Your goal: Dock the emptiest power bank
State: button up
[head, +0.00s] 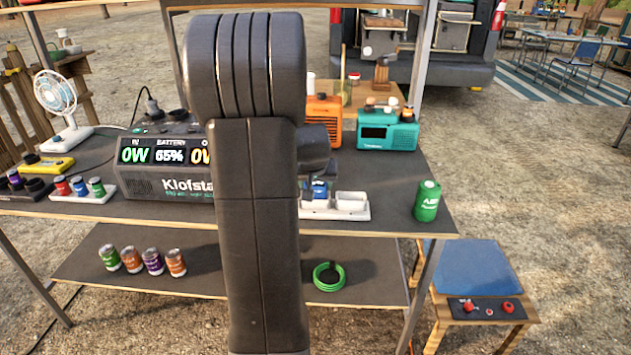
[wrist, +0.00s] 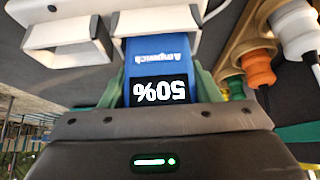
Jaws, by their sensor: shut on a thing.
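My arm hides part of the dock and most of my gripper there.
A Klofsta power station (head: 165,185) reading 65% stands left of my arm. A green canister (head: 427,201) stands at the table's right front. A teal radio (head: 387,135) and an orange one (head: 322,122) stand behind. A wooden holder (wrist: 247,40) is close at right.

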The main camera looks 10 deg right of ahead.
jog(key=o, duration=1.2)
jog(key=p+v, duration=0.2)
jog(key=v, duration=1.1)
jog(key=shift+s+r, duration=0.15)
jog(key=shift+r, duration=0.2)
jog(key=b+x, duration=0.2)
jog(key=x, duration=1.2)
jog(key=shift+s+f, duration=0.1)
jog(key=shift+r+p, duration=0.5)
jog(key=shift+r, duration=0.05)
jog(key=shift+r+p, duration=0.3)
jog(key=shift+r, duration=0.2)
jog(key=shift+f, duration=0.15)
